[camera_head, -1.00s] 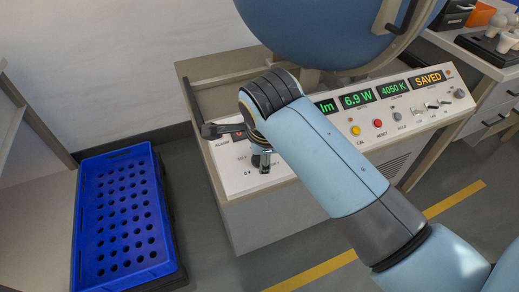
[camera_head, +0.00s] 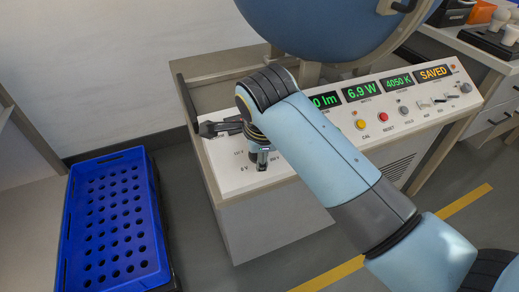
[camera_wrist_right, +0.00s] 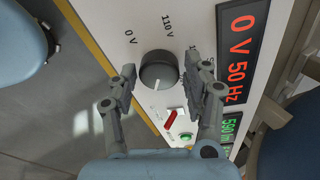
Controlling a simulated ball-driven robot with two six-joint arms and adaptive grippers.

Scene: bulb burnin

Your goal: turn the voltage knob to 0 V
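The voltage knob (camera_wrist_right: 159,70) is a round dark dial on the white front panel (camera_wrist_right: 185,20), with a white mark on its lower side in the right wrist view. Printed labels "0 V" and "110 V" stand near it. The red display (camera_wrist_right: 243,50) beside it reads "0 V 50 Hz". My right gripper (camera_wrist_right: 165,78) is open, one finger on each side of the knob, with small gaps showing. My left gripper is not in view.
A red switch (camera_wrist_right: 171,119) and a green button (camera_wrist_right: 186,138) sit close to the fingers. A yellow button (camera_head: 361,124), a red button (camera_head: 381,115) and green displays line the panel. A blue crate with holes (camera_head: 72,235) stands on the floor left. A large blue sphere (camera_head: 320,25) stands behind.

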